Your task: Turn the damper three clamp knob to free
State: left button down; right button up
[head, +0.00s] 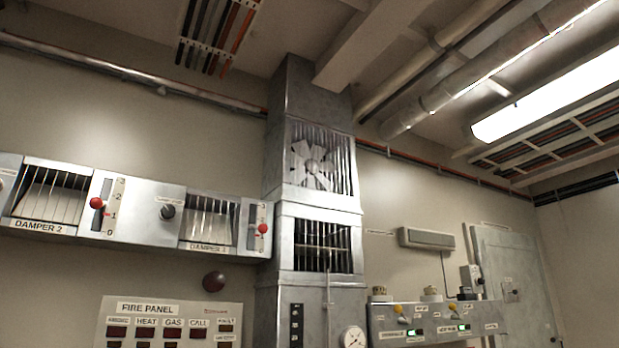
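The damper three unit is on the left wall, against the metal duct, with its barred louvre (209,221) above a nameplate (207,247) that is too small to read surely. Its red-balled lever (262,229) stands beside a scale at the right end. A black clamp knob (168,212) with a small label above it sits on the panel between the damper 2 lever and this louvre. I cannot tell which damper this knob belongs to, nor its setting. No other knob shows by the right-hand lever. Neither of my grippers is in view.
The damper 2 louvre (48,194) and its red-balled lever (97,204) are further left.

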aim_at(168, 211)
jog(key=u, duration=1.3)
jog(key=i+j+z, duration=0.25)
jog(key=i, duration=0.2)
jog(key=i+j+z, duration=0.25)
jog(key=i+j, duration=0.15)
jog(key=i, duration=0.05)
